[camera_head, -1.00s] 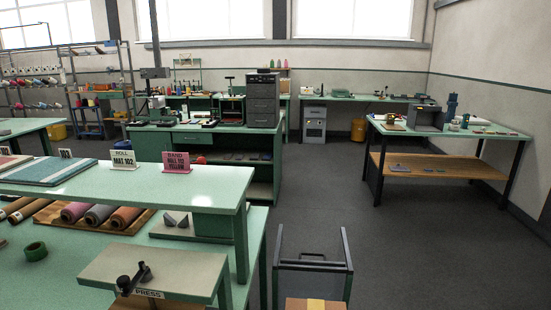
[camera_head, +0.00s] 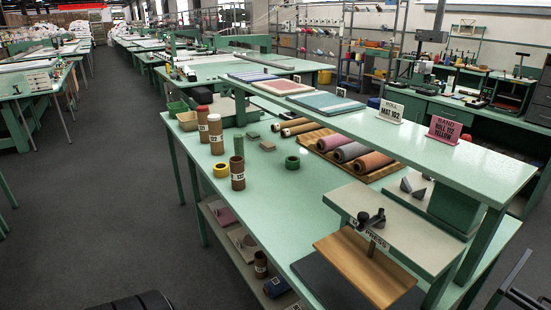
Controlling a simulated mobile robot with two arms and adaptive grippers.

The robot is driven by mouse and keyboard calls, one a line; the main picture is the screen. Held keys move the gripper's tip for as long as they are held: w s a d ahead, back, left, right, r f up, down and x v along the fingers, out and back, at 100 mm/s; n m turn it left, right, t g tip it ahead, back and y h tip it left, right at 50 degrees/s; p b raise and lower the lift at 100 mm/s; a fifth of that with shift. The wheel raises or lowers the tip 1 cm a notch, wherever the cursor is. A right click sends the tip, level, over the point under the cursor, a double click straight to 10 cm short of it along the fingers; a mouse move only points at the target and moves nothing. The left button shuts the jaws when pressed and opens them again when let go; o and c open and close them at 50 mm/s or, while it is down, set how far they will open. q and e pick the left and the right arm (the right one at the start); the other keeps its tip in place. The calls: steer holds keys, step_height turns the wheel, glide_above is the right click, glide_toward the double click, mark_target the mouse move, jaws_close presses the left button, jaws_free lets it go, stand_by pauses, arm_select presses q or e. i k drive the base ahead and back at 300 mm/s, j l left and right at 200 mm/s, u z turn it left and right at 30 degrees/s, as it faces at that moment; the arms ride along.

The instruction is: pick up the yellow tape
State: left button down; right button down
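The yellow tape (camera_head: 221,171) is a small ring lying flat on the green table (camera_head: 310,221), near its left edge. It sits just left of a brown tube with a white label (camera_head: 237,174), and a green tube (camera_head: 239,146) stands behind it. A green tape ring (camera_head: 292,163) lies farther right on the same table. A pink sign (camera_head: 445,130) on the raised shelf reads "BAND ROLL 112 YELLOW".
Tall brown tubes (camera_head: 215,134) stand behind the tape. Rolls (camera_head: 351,151) lie on a wooden tray to the right. A raised shelf (camera_head: 400,142) overhangs the table's right side. A wooden press board (camera_head: 364,268) is at the front. Floor left of the table is clear.

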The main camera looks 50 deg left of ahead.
mark_target(220, 170)
steer(key=u, duration=2.05)
steer(key=i+j+z, duration=0.15)
steer(key=i+j, duration=0.45)
